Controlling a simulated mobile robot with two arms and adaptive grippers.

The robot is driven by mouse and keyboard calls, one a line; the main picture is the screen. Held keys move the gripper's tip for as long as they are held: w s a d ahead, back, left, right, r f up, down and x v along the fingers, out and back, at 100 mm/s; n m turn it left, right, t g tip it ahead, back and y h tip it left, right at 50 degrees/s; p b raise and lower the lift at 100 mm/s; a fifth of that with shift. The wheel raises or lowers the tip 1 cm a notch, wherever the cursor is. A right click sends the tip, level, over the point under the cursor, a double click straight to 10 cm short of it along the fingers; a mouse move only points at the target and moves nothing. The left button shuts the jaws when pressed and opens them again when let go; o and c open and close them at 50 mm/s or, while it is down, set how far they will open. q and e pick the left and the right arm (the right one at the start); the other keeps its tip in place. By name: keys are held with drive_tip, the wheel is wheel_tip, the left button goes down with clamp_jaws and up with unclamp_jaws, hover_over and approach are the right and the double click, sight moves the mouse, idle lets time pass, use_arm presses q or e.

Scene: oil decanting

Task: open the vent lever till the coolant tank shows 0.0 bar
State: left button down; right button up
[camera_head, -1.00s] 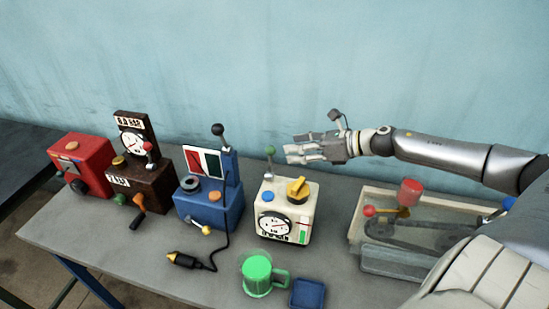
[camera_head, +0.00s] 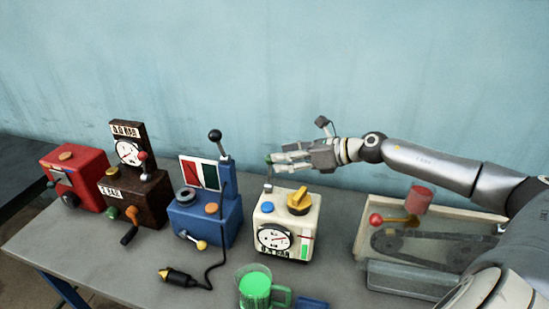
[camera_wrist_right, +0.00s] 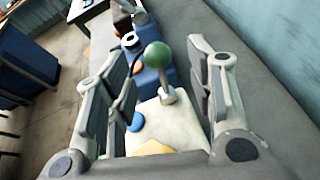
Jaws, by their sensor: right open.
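The cream tank (camera_head: 287,224) stands on the bench with a round dial (camera_head: 272,238), a yellow knob (camera_head: 299,200) and a blue cap (camera_head: 267,207) on top. The number under its dial is too small to read surely. A lever with a green ball (camera_wrist_right: 158,54) rises from its back edge and looks nearly upright. My right gripper (camera_head: 276,161) is open at the lever's ball. In the right wrist view, the ball is between the spread fingers, with gaps visible on both sides. In the head view, the fingers partly hide the ball. My left gripper is out of view.
A blue machine (camera_head: 205,221) with a black-ball lever stands left of the tank, then a brown one (camera_head: 135,195) and a red one (camera_head: 76,175). A clear mug of green liquid (camera_head: 256,288) stands in front. A belt-drive unit (camera_head: 400,280) lies to the right.

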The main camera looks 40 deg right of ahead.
sight(270, 168)
drive_tip(key=p+x, duration=0.2)
drive_tip(key=x, duration=0.1)
drive_tip(key=shift+w+a+r, duration=0.15)
drive_tip(key=shift+w+a, duration=0.05)
drive_tip(key=shift+w+a+f, duration=0.15)
drive_tip(key=shift+f, duration=0.15)
clamp_jaws()
